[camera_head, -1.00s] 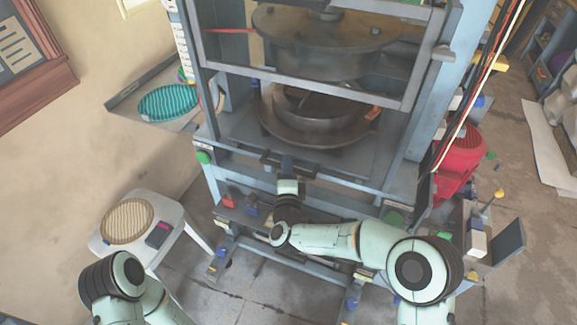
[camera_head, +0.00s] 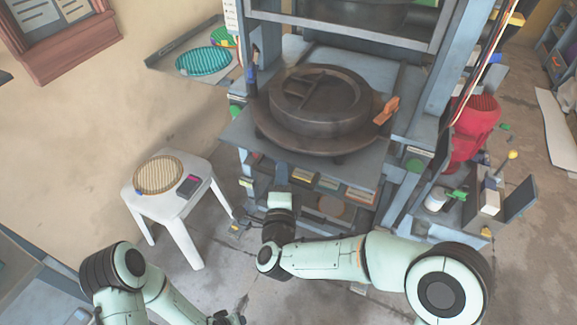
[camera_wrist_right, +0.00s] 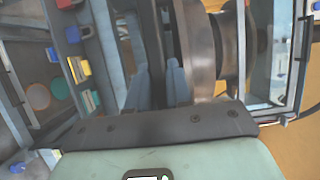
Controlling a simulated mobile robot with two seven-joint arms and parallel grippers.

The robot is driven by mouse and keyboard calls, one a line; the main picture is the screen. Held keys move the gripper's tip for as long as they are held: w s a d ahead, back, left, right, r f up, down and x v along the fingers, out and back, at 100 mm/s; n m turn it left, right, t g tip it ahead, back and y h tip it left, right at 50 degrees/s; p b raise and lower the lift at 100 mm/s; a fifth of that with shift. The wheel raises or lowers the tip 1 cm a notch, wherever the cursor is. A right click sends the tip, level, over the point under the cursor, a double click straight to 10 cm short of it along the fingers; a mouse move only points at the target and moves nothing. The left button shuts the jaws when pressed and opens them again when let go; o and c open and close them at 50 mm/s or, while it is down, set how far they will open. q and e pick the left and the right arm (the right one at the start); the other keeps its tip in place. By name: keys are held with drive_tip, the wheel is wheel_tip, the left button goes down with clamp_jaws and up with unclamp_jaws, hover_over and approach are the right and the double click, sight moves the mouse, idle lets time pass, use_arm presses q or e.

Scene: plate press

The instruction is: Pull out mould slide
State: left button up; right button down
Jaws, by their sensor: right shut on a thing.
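The mould slide (camera_head: 237,135) is a grey plate at the front of the press, sticking out of its frame. The round dark metal mould (camera_head: 322,122) with a wide base rim sits on it; the mould also shows in the right wrist view (camera_wrist_right: 197,45). My right gripper (camera_head: 281,184) is at the slide's front edge, shut on the slide's handle, which the gripper and slide edge largely hide. Part of my left gripper (camera_head: 228,318) shows low at the bottom edge, well away from the slide; its jaw state is unclear.
The blue-grey press frame (camera_head: 451,62) stands around and behind the slide. A white stool (camera_head: 172,205) with a round woven plate (camera_head: 158,174) stands left. Floor is free between stool and press.

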use_arm(q)
drive_tip(key=shift+s+a+f, duration=0.2)
drive_tip(key=shift+s+f, duration=0.25)
drive_tip(key=shift+f, duration=0.05)
use_arm(e)
drive_tip(key=s, duration=0.1)
drive_tip(key=s+a, duration=0.1)
drive_tip(key=s, duration=0.1)
drive_tip(key=s+a, duration=0.1)
drive_tip(key=s, duration=0.1)
drive_tip(key=shift+s+a, duration=0.2)
drive_tip(key=shift+s, duration=0.05)
drive_tip(key=c, duration=1.4)
unclamp_jaws()
drive_tip(key=shift+w, duration=0.1)
use_arm(q)
drive_tip(key=shift+d+r, duration=0.25)
drive_tip(key=shift+r, duration=0.35)
use_arm(e)
drive_tip(key=s, duration=1.3)
drive_tip(key=shift+s, duration=0.25)
